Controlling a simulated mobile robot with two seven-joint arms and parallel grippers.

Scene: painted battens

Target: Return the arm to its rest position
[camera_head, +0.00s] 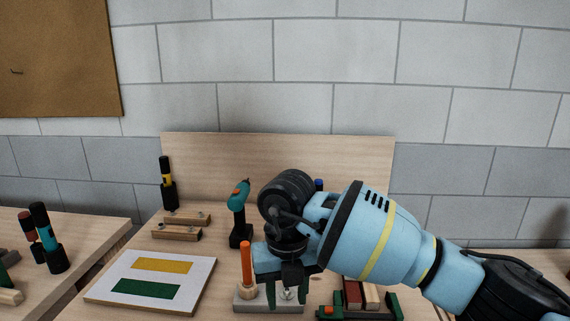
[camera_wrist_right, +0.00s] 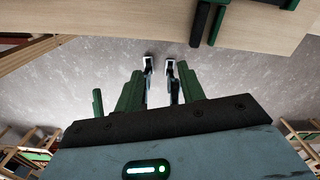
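My right arm (camera_head: 375,232) comes in from the right in the head view and reaches over the workbench. My right gripper (camera_head: 287,298) points down at its end, with green fingers apart. In the right wrist view the gripper (camera_wrist_right: 158,85) shows its fingers spread, with bare floor visible between them and nothing clearly held. Thin grey-tipped parts show between the fingers there; I cannot tell what they are. In the head view the gripper overlaps a pale block (camera_head: 245,298) with an orange stick (camera_head: 246,262); whether they touch is unclear. My left gripper is not in view.
A white board (camera_head: 150,282) with yellow and green rectangles lies at left. Red and wooden battens (camera_head: 362,296) lie in a green-ended holder below my arm. A wooden back panel (camera_head: 225,150) rises behind.

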